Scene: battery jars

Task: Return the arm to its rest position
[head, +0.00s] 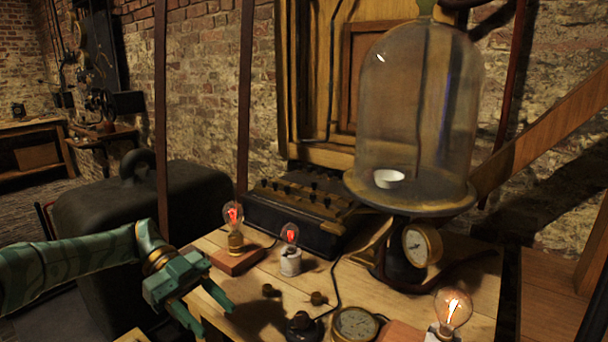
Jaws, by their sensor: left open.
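My left arm comes in from the left, and my green left gripper (205,312) points down and right at the front left edge of the wooden table (310,309). Its two fingers are apart, with nothing seen between them. My right gripper does not show. No battery jars can be made out for certain. A large glass bell jar (415,110) stands on a round plate at the back right, with a small white dish (388,178) inside it.
Near my left gripper stand a lit bulb on a wooden block (235,260) and a bulb in a white holder (290,262). A dark box with knobs (305,215) sits behind. Gauges (355,323) and a glowing bulb (453,308) are at the front right. A large black weight (130,205) stands left.

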